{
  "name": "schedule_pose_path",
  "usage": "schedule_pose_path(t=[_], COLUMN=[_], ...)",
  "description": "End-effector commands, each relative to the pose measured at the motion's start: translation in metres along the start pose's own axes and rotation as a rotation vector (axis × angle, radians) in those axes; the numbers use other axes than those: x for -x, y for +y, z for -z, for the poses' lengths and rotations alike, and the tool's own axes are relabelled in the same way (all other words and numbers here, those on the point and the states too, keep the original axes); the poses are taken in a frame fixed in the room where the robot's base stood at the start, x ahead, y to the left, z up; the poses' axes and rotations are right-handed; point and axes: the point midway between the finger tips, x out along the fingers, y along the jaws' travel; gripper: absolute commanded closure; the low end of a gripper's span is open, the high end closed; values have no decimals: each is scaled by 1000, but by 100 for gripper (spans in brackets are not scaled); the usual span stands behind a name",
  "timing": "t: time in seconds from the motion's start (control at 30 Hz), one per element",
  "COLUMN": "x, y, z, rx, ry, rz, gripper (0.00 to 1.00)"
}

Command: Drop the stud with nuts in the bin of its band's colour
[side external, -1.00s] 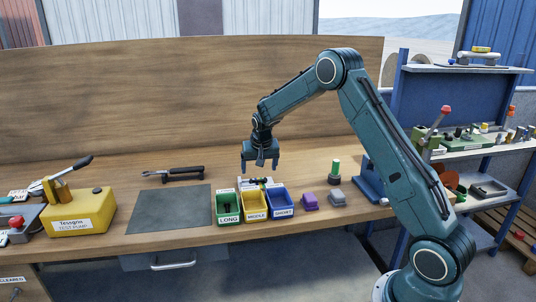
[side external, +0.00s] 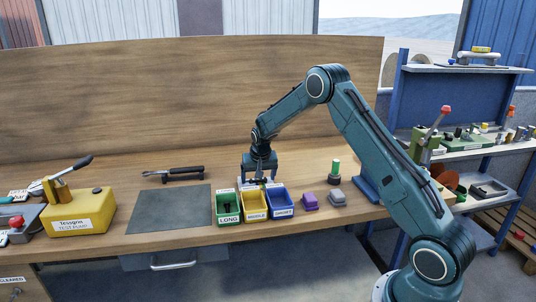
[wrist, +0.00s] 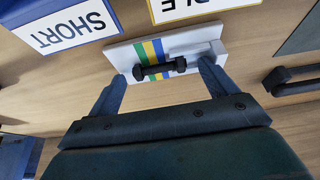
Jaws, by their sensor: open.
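The dark stud with a nut at each end (wrist: 160,68) lies on a white plate with blue, yellow and green stripes (wrist: 197,44). The stud lies across the stripes; no colour band on it can be made out. My gripper (wrist: 164,70) is open, with one finger to each side of the stud, apart from it. In the side view my gripper (side external: 259,181) is low behind the bins and hides most of the plate. The green LONG bin (side external: 228,218), yellow MIDDLE bin (side external: 256,215) and blue SHORT bin (side external: 283,212) stand in a row.
A yellow test pump (side external: 80,213) stands farther left.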

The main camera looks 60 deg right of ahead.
Motion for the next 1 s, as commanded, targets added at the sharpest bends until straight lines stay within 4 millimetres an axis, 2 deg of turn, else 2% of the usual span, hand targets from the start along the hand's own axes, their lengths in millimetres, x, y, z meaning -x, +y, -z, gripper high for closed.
schedule_pose_path(t=[0.37, 0.6, 0.67, 1.0], x=[0, 0, 1, 4], y=[0, 0, 0, 0], z=[0, 0, 0, 2], rx=[0, 0, 0, 0], ry=[0, 0, 1, 1], rz=[0, 0, 0, 0], gripper=[15, 63, 69, 69])
